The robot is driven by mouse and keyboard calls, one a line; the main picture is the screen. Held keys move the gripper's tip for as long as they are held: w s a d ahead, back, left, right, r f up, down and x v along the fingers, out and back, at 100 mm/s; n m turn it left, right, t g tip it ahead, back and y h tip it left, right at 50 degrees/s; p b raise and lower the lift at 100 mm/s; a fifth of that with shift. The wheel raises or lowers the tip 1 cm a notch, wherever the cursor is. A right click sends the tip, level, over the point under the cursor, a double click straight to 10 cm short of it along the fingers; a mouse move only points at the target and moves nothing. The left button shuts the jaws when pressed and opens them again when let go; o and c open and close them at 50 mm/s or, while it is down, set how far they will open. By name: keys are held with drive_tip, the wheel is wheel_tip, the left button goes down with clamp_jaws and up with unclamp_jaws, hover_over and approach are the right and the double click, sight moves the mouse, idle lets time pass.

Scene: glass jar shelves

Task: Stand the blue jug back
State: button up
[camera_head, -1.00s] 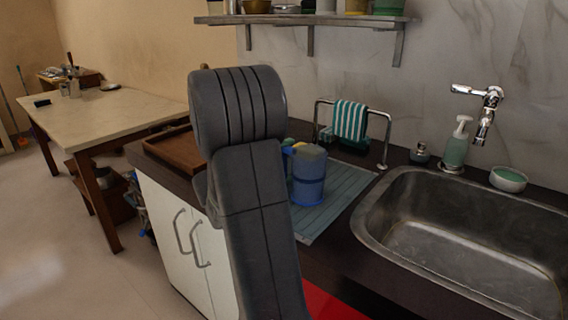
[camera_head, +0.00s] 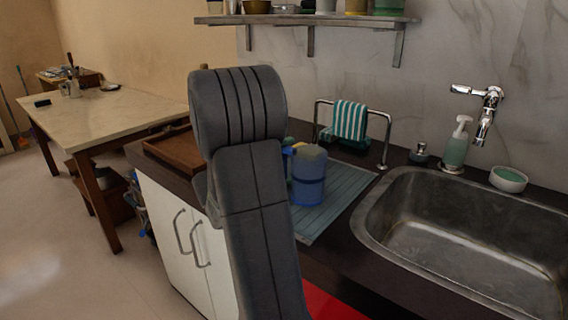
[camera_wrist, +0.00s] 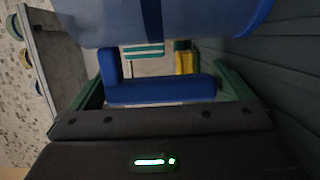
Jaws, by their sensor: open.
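The blue jug (camera_head: 309,180) stands upright on the ribbed grey-blue draining mat (camera_head: 345,187), left of the sink. My arm hides part of its left side in the head view. In the wrist view its translucent body (camera_wrist: 165,20) fills the top, and its darker blue handle (camera_wrist: 160,91) lies between the green fingers of my gripper (camera_wrist: 163,88). The fingers are open, one on each side of the handle, with the jug not gripped. Whether either finger touches the handle I cannot tell.
A rail with a striped towel (camera_head: 350,119) stands behind the mat. A brown wooden tray (camera_head: 178,150) lies to the left, and the metal sink (camera_head: 450,235) is to the right. A soap bottle (camera_head: 457,145) and small bowl (camera_head: 508,179) stand behind the sink. A shelf (camera_head: 305,19) hangs above.

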drive_tip(key=shift+a, duration=0.1)
drive_tip(key=shift+b+v, duration=0.95)
drive_tip(key=shift+v, duration=3.25)
drive_tip(key=shift+s, duration=0.1)
drive_tip(key=p+v, duration=0.1)
drive_tip(key=v, duration=1.2)
drive_tip(key=shift+s+a, duration=0.2)
drive_tip(key=shift+a, duration=0.1)
drive_tip(key=b+x, duration=0.1)
drive_tip(key=x, duration=1.3)
drive_tip(key=shift+a, duration=0.1)
